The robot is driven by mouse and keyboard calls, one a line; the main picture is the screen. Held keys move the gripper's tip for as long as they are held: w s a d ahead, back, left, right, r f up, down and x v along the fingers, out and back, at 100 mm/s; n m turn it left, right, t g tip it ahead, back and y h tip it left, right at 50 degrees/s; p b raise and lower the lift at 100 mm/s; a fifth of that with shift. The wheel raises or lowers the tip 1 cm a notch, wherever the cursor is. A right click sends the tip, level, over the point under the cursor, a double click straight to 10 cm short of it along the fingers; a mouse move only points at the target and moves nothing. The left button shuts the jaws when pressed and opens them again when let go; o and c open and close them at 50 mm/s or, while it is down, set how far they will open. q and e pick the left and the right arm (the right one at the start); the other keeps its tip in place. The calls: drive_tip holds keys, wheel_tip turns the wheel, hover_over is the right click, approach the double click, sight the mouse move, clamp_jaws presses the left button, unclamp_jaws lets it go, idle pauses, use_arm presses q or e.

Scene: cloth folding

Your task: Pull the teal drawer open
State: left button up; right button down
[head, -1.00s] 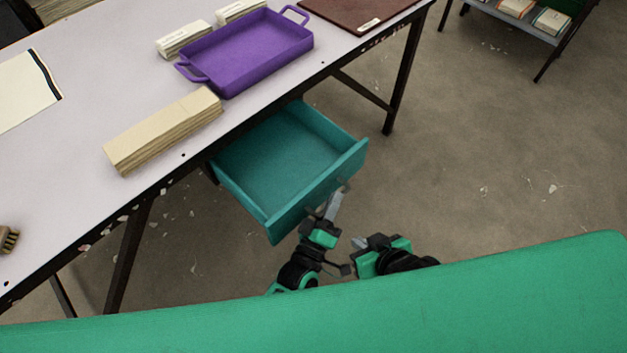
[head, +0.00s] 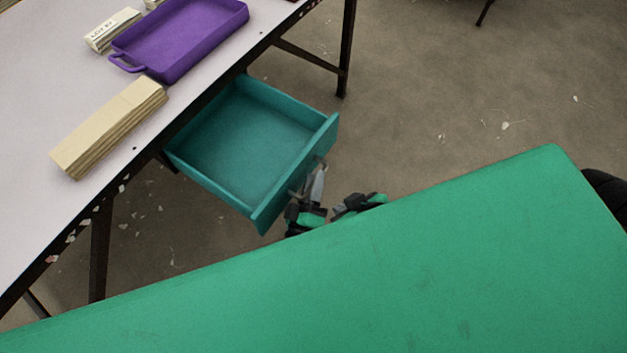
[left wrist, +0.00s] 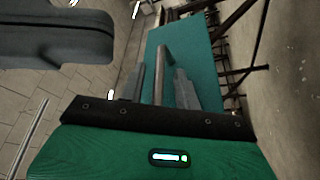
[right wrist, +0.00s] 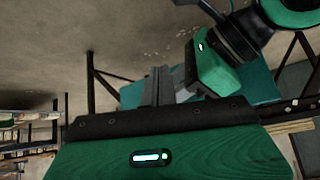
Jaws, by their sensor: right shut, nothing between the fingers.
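The teal drawer (head: 245,150) stands well out from under the white table in the head view, empty inside. My left gripper (head: 316,186) is at its front panel. In the left wrist view the drawer's bar handle (left wrist: 162,72) shows between the spread fingers of my left gripper (left wrist: 162,88), with gaps on both sides. My right gripper (head: 340,208) is to the right of the left one in the head view, apart from the drawer. Its fingers (right wrist: 160,85) are shut and empty in the right wrist view, with my left arm and part of the drawer behind.
Black table legs (head: 101,250) stand beside the drawer. The floor (head: 450,90) at the right is open.

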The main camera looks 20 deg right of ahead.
use_arm(q)
drive_tip(key=v, duration=1.3)
drive_tip(key=shift+s+a, duration=0.25)
drive_tip(key=shift+s, duration=0.1)
use_arm(e)
drive_tip(key=shift+s+d+r+g, duration=0.1)
drive_tip(key=shift+s+d+g, duration=0.25)
drive_tip(key=shift+d, duration=0.2)
drive_tip(key=shift+s+a, duration=0.1)
